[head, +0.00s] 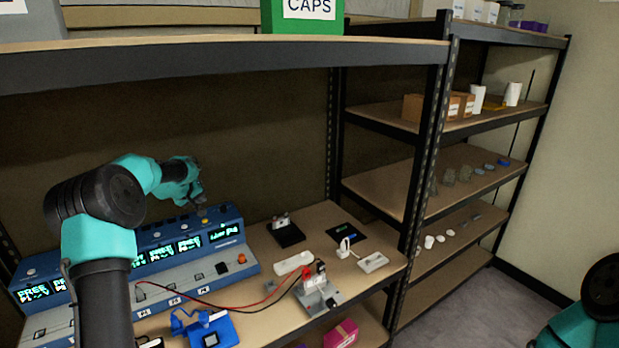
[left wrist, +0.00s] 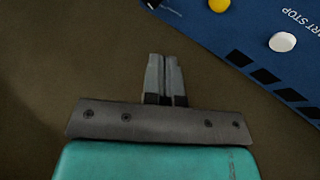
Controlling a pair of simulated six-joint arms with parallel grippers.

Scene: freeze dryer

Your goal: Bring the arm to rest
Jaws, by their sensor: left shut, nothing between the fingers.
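My left gripper (head: 201,206) is above the back of the blue freeze dryer (head: 225,213) in the head view, with its teal and black arm coming in from the left. In the left wrist view its two grey fingers (left wrist: 166,78) are together with nothing between them. The blue panel of the dryer (left wrist: 245,50) shows at the upper right there, with a white button (left wrist: 282,42) and a yellow button (left wrist: 219,5). The fingertips are apart from the panel in that picture. My right gripper is out of view; only part of my right arm shows at the lower right.
The workbench (head: 380,288) holds a red and white device (head: 314,280) with red and black cables, a blue holder (head: 212,328) and a black scale (head: 286,235). An upper shelf (head: 230,50) with a green caps box (head: 302,18) overhangs the bench. A rack with several shelves stands at right.

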